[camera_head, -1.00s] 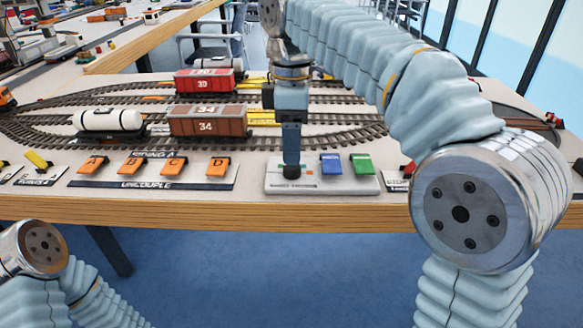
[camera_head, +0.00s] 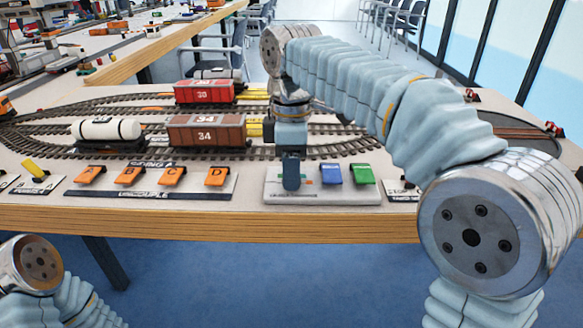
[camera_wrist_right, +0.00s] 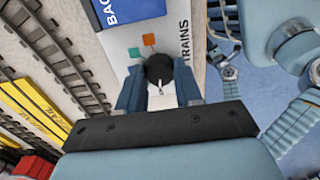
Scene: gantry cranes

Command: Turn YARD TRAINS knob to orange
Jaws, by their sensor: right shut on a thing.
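The YARD TRAINS knob is a round black knob (camera_wrist_right: 160,69) on a light panel (camera_wrist_right: 118,45). In the right wrist view it sits between the two blue fingers of my right gripper (camera_wrist_right: 160,90), which is shut on it. A white pointer line shows on the knob's near side. An orange mark (camera_wrist_right: 149,39) and a green mark (camera_wrist_right: 135,53) lie beyond the knob, and the TRAINS lettering is beside it. In the head view, my right gripper (camera_head: 291,174) points down at the panel (camera_head: 340,197) and hides the knob. My left gripper is out of view.
A blue lever (camera_head: 331,173) and a green lever (camera_head: 362,173) stand close right of my gripper. Several orange levers (camera_head: 129,175) are on the left panel. Behind are tracks with a white tank wagon (camera_head: 106,130) and a brown wagon (camera_head: 206,131).

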